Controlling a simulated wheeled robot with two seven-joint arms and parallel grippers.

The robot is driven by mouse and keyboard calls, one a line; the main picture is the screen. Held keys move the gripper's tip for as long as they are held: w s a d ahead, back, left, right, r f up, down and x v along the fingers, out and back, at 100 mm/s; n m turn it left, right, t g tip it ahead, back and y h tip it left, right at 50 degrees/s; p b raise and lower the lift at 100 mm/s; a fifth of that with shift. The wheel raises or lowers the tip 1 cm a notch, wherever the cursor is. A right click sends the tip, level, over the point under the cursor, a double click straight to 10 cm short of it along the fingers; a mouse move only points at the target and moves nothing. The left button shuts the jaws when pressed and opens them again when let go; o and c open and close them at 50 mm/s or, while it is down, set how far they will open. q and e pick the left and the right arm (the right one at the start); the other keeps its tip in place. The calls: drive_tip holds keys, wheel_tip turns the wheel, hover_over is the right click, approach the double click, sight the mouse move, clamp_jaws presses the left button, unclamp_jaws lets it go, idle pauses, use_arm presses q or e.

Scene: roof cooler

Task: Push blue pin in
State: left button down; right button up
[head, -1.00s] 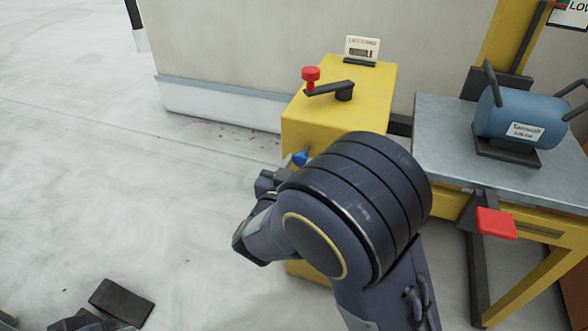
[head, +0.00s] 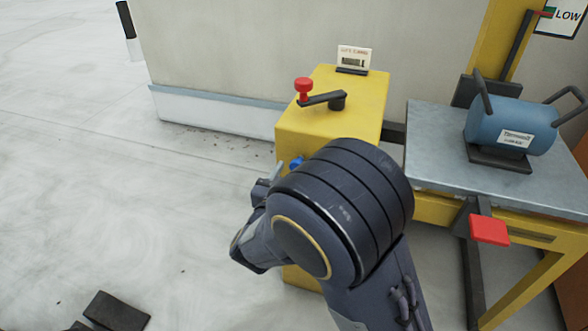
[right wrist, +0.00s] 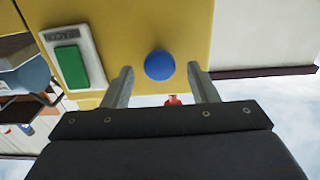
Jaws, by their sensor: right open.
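In the right wrist view the blue pin (right wrist: 160,65) shows as a round head against the yellow face. My right gripper (right wrist: 160,78) is open, with one finger on each side of the pin and a gap to both. I cannot tell whether anything touches the pin. In the head view my right gripper (head: 260,191) is just left of the pin, largely hidden by its wrist. My left gripper is not in view.
A blue cylinder (head: 510,125) stands on the grey table at right, above a red pedal (head: 489,229). A green button (right wrist: 68,65) is beside the pin. Floor at left is mostly clear.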

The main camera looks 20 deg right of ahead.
drive_tip(key=p+v, duration=0.1)
drive_tip(key=v, duration=0.5)
drive_tip(key=shift+s+a+p, duration=0.2)
drive_tip(key=shift+s+p, duration=0.05)
drive_tip(key=shift+p, duration=0.05)
